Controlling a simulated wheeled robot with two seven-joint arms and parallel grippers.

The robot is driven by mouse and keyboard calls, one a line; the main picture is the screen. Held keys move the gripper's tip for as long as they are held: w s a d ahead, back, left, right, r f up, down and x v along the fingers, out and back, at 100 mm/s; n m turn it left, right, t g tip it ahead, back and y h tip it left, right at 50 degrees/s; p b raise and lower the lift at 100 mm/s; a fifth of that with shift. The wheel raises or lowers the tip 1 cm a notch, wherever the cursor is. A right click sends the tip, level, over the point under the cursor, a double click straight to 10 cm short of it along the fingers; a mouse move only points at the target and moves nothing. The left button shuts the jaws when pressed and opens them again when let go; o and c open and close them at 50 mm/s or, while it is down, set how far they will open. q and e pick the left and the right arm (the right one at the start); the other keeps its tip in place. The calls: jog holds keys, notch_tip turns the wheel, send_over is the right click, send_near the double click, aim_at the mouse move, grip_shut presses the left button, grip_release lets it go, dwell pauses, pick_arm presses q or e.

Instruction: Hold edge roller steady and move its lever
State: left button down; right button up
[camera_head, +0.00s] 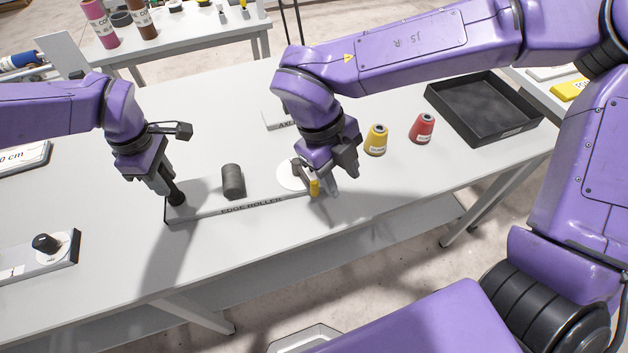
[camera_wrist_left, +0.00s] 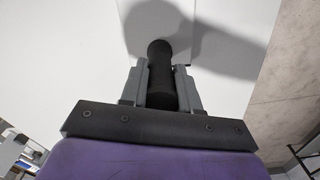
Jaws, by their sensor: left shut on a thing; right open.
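The edge roller (camera_head: 251,206) is a long, low unit with a label on its front, lying on the white table. A dark upright post stands at its left end, a dark cylinder (camera_head: 232,181) at its middle, and a white disc with a yellow-tipped lever (camera_head: 314,187) at its right end. My left gripper (camera_head: 174,191) is shut on the dark post (camera_wrist_left: 160,75), which shows between its fingers in the left wrist view. My right gripper (camera_head: 331,176) is open just over the white disc, beside the lever. It partly hides the disc and lever.
A yellow cone spool (camera_head: 376,140) and a red cone spool (camera_head: 422,128) stand right of the roller. A black tray (camera_head: 484,107) lies farther right. A unit with a black knob (camera_head: 45,243) is at the left front. A block labelled AXI (camera_head: 279,119) lies behind the right gripper.

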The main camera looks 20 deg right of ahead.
aim_at(315, 183)
jog(key=w+a+r+t+y, duration=0.2)
jog(key=w+a+r+y, duration=0.15)
jog(key=r, duration=0.25)
jog(key=shift+h, duration=0.35)
notch_tip(315, 183, down, 12)
jog(key=shift+r, duration=0.15)
jog(key=shift+c, duration=0.2)
grip_shut()
